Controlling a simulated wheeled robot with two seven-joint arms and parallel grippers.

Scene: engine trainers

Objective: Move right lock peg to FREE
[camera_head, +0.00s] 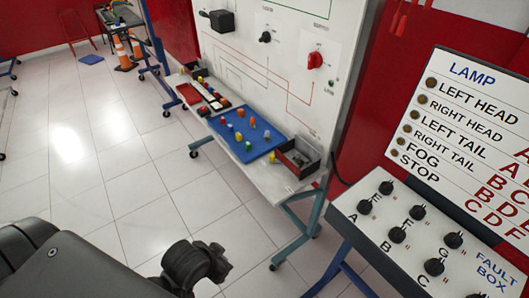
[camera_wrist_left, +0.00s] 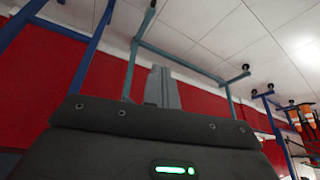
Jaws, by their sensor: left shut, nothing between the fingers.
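No part marked as the right lock peg or FREE can be made out in either view. Several small coloured pegs stand on a blue mat (camera_head: 245,133) on the shelf of the white trainer panel (camera_head: 275,75), too small to tell apart. My left gripper (camera_wrist_left: 162,84) shows in the left wrist view as grey fingers, shut and empty, with blue metal frames and a red wall behind them. It touches nothing visible. My right gripper is in neither view.
The fault box (camera_head: 415,240) with several black knobs and a lamp chart (camera_head: 465,120) stand at the right. A red knob (camera_head: 316,60) is on the trainer panel. An open box (camera_head: 298,157) sits at the shelf's end. Tiled floor (camera_head: 130,150) is clear at left.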

